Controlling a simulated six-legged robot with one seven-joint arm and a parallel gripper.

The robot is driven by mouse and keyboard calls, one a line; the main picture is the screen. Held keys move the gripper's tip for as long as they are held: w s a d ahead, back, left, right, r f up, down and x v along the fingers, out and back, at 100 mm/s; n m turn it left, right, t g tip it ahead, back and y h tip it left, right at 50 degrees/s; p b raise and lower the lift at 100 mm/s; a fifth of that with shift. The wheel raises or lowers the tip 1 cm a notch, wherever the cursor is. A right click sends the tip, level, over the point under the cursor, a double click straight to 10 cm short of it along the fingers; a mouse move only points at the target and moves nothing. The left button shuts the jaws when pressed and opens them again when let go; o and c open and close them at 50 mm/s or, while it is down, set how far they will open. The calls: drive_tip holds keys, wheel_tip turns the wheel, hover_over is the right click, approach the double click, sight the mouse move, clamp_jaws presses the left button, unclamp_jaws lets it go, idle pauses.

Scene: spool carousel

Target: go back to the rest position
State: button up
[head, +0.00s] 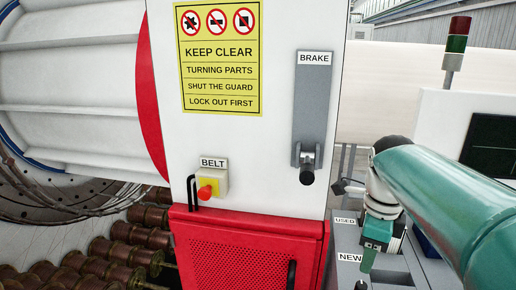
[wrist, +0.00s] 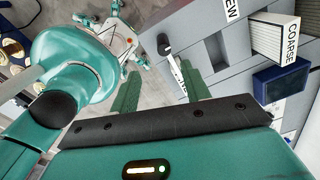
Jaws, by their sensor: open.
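My gripper (head: 368,262) hangs at the lower right of the head view, at the end of my teal arm, over the grey unit with the USED (head: 345,221) and NEW (head: 350,257) labels. In the wrist view my gripper (wrist: 160,88) has its two green fingers spread apart with nothing between them. A black-knobbed lever (wrist: 164,43) on a pale stem shows just beyond the fingers; I cannot tell its exact distance from them. In the head view the fingertips are partly hard to make out.
A white machine cabinet carries a BRAKE lever (head: 308,165), a BELT button (head: 206,190) and a red perforated guard (head: 240,255). Brown spools (head: 120,255) sit at lower left. A COARSE box (wrist: 276,40) and a dark blue bin (wrist: 282,80) stand right of my gripper.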

drive_tip(key=s+a+f+n+t, duration=0.2)
drive_tip(key=s+a+n, duration=0.2)
drive_tip(key=n, duration=0.8)
drive_tip(key=s+a+f+n+t, duration=0.3)
drive_tip(key=s+a+n, duration=0.2)
drive_tip(key=n, duration=0.7)
drive_tip(key=shift+s+a, duration=0.25)
drive_tip(key=shift+a, duration=0.15)
